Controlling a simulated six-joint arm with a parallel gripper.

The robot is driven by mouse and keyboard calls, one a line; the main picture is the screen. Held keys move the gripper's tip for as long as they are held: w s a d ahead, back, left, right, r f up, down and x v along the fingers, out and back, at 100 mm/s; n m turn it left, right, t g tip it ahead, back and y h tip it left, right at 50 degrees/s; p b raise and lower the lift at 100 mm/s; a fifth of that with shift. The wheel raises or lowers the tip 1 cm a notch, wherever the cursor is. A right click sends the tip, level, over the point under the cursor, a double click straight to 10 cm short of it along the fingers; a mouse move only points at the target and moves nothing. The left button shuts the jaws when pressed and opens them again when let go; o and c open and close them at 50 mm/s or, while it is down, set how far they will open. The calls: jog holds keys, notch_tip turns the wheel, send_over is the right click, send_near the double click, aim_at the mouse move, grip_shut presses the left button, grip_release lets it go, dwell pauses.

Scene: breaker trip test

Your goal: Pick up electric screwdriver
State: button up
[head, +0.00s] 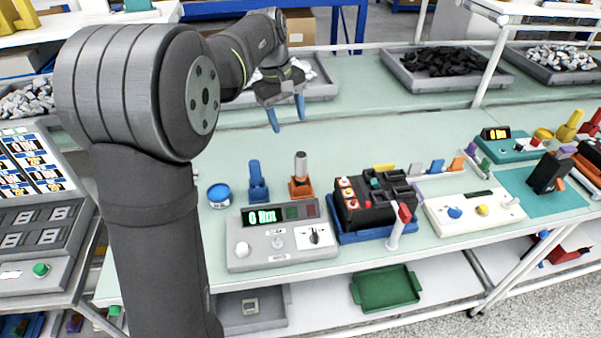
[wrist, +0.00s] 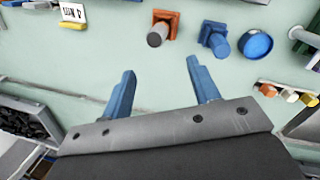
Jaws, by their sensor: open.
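My gripper (head: 287,113) is open and empty above the far part of the green bench, its two blue fingers pointing down. In the wrist view my gripper (wrist: 161,69) shows bare bench between the fingers. A grey-topped upright tool (head: 301,166) stands in an orange holder (head: 301,189), in front of my gripper and apart from it. The grey tool also shows in the wrist view (wrist: 157,35). A blue upright tool (head: 255,173) stands in a blue holder (head: 258,192) to its left, also in the wrist view (wrist: 219,46). I cannot tell which is the electric screwdriver.
A round blue tin (head: 219,194) sits left of the holders. A grey test box (head: 280,247) with a green display stands in front, beside a black breaker unit (head: 372,205) on a blue base. A white panel (head: 474,212) lies further right. Part trays (head: 446,82) line the back.

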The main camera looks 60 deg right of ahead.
jog(key=s+d+m, duration=0.1)
jog(key=m, duration=0.4)
jog(key=m+t+y, duration=0.1)
jog(key=m+t, duration=0.1)
jog(key=m, duration=0.3)
send_near(301, 164)
jog(key=f, duration=0.2)
jog(key=d+f, duration=0.1)
jog(key=f, duration=0.1)
jog(key=w+d+f, duration=0.1)
jog(key=f, duration=0.1)
jog(key=shift+f, duration=0.2)
jog(key=shift+w+a+f, duration=0.1)
jog(key=shift+f, duration=1.25)
jog(key=shift+w+a+f, duration=0.1)
jog(key=shift+f, duration=1.25)
jog(key=c, duration=1.1)
jog(key=shift+c, duration=0.3)
jog(key=shift+r, duration=0.2)
jog(key=r, duration=0.9)
jog(key=shift+s+d+r, duration=0.1)
jog(key=shift+s+r, duration=0.1)
jog(key=shift+s, duration=0.05)
jog(key=s+r, duration=0.9)
jog(key=s, duration=0.3)
jog(key=shift+s+d, duration=0.2)
jog(key=shift+s, duration=0.15)
